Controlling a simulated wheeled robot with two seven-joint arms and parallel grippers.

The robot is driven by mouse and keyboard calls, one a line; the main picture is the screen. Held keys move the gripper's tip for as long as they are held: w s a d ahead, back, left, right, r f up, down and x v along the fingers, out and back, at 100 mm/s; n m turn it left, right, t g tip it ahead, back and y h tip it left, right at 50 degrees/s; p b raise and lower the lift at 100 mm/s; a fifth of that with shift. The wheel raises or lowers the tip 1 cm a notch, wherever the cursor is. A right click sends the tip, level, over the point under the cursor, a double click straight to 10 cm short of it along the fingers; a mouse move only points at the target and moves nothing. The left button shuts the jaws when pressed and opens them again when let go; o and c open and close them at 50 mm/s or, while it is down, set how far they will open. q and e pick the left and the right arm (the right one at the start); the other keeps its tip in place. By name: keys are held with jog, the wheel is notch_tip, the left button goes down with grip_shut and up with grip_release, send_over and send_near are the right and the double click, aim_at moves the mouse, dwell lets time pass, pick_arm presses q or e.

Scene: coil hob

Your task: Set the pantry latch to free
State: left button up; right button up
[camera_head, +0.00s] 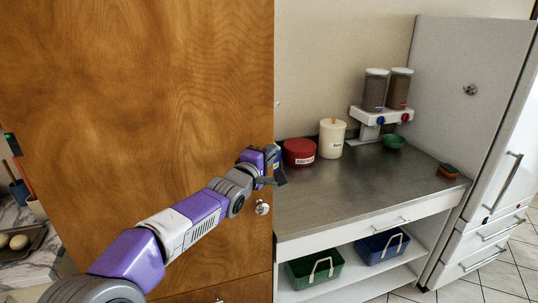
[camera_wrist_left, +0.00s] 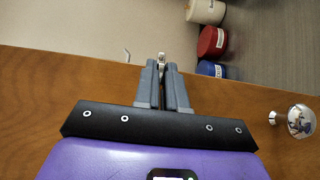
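The tall wooden pantry door (camera_head: 150,110) fills the left of the head view; its edge runs across the left wrist view (camera_wrist_left: 60,95). My left gripper (camera_head: 281,178) is at this edge, above the round metal knob (camera_head: 262,208). In the left wrist view, the two grey fingers of my left gripper (camera_wrist_left: 162,66) are close together, with a small metal piece, seemingly the pantry latch (camera_wrist_left: 162,58), between their tips. The fingers hide most of it, so its setting cannot be read. The knob (camera_wrist_left: 300,120) is at the right there. My right gripper is not in view.
Right of the door is a metal counter (camera_head: 370,185) with a red canister (camera_head: 299,153), a cream canister (camera_head: 331,140) and dispensers (camera_head: 382,115). Green (camera_head: 314,271) and blue (camera_head: 382,246) baskets sit on the shelf below. A white fridge (camera_head: 470,120) stands at the far right.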

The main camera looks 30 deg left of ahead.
pick_arm(q)
grip_shut()
jog(key=w+r+m+g+y+p, duration=0.1)
jog(key=m+g+p, duration=0.2)
jog(key=g+p, duration=0.1)
jog(key=d+r+m+g+y+p, duration=0.1)
jog(key=m+g+y+p, duration=0.1)
jog(key=p, duration=0.4)
jog(key=w+d+r+m+g+y+p, duration=0.1)
jog(key=m+g+y+p, duration=0.1)
jog(key=m+g+p, duration=0.2)
jog(key=shift+w+d+r+g+p, duration=0.15)
jog(key=shift+g+p, duration=0.15)
jog(key=shift+g, duration=0.25)
jog(key=shift+w+r+g+p, duration=0.15)
jog(key=shift+g+p, duration=0.1)
jog(key=shift+g, duration=0.3)
jog(key=shift+f, duration=0.15)
